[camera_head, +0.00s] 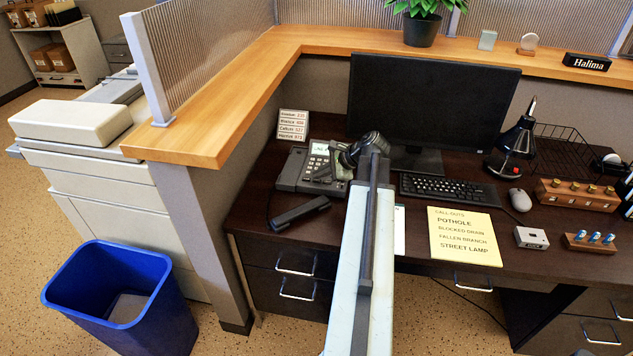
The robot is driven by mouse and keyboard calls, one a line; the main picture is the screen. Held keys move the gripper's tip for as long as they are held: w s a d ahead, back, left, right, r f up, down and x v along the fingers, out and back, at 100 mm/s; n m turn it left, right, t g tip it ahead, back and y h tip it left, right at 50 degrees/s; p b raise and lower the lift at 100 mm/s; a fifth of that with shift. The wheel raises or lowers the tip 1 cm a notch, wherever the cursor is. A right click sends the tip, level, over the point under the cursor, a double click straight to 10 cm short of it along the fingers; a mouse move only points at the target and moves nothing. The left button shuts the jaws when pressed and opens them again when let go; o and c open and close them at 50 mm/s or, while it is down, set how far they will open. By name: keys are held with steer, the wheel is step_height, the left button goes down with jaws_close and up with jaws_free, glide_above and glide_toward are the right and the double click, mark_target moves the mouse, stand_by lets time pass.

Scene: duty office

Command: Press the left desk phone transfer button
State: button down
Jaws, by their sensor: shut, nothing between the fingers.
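A grey desk phone (293,168) sits at the left end of the dark desk, with a lit display (320,149) and a keypad beside it. Its handset (299,213) lies off the cradle on the desk in front, joined by a cord. My gripper (346,158) is shut and empty at the phone's right edge, partly covering it. I cannot tell whether it touches the phone. The transfer button cannot be made out; the labels are too small. Only this one phone is in view.
A card with names and numbers (293,124) stands behind the phone. A monitor (427,105), keyboard (449,189) and yellow call-outs sheet (463,237) are to the right. A wooden partition ledge (218,117) rises on the left, above a blue bin (119,300).

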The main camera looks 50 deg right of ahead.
mark_target(319, 181)
steer(key=shift+f, duration=0.3)
steer(key=shift+r, duration=0.15)
stand_by(0.4)
steer(key=shift+r+p, duration=0.55)
steer(key=shift+r, duration=0.1)
step_height(319, 181, up, 5)
steer(key=p, duration=0.5)
steer(key=shift+r, duration=0.15)
stand_by(3.0)
